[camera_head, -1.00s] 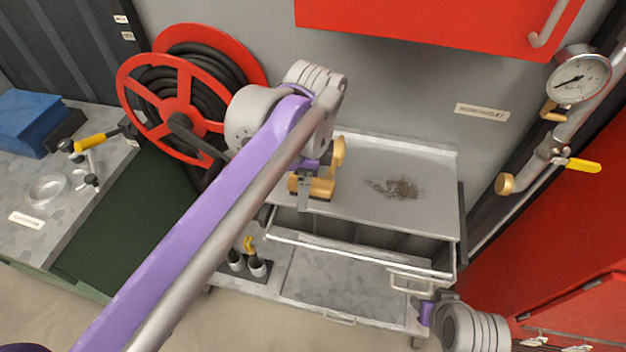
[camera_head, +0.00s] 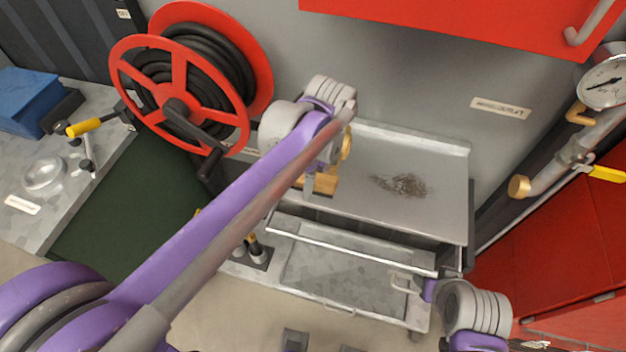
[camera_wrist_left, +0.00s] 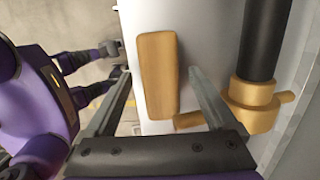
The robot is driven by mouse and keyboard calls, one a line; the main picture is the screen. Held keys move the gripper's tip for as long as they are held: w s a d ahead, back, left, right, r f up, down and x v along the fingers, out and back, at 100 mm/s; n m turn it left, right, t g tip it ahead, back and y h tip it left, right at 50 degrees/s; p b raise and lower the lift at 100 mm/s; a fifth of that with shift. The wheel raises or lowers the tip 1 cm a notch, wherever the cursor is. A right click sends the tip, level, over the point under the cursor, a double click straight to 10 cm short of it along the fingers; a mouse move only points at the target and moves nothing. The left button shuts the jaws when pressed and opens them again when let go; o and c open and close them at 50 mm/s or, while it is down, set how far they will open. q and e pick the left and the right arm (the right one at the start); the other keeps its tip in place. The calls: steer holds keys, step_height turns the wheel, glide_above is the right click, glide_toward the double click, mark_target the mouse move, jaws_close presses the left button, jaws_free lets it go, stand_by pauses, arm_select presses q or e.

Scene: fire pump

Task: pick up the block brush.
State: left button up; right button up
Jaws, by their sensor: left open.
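The block brush (camera_head: 322,184) is a tan wooden block on the left part of the trolley's grey top, partly hidden by my left arm. In the left wrist view the block brush (camera_wrist_left: 158,80) lies lengthwise between the two fingers of my left gripper (camera_wrist_left: 160,76). The fingers are open, one on each side of it, and visible gaps show no grip. In the head view my left gripper (camera_head: 309,184) is at the brush. My right gripper (camera_head: 424,290) is beside the trolley's drawer handle (camera_head: 404,283); its fingers are too small to read.
The trolley top (camera_head: 400,150) holds a patch of dark debris (camera_head: 402,185). A brass fitting on a black cylinder (camera_wrist_left: 262,40) stands close right of the brush. A red hose reel (camera_head: 180,90) is behind left.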

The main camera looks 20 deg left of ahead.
arm_select(q)
steer(key=shift+f, duration=0.15)
steer(key=shift+c, duration=0.2)
jaws_close()
stand_by(0.3)
steer(key=shift+r, duration=0.2)
steer(key=s, duration=1.8)
steer(key=shift+a+b, duration=0.35)
steer(key=shift+b, duration=0.1)
steer(key=shift+r, duration=0.1)
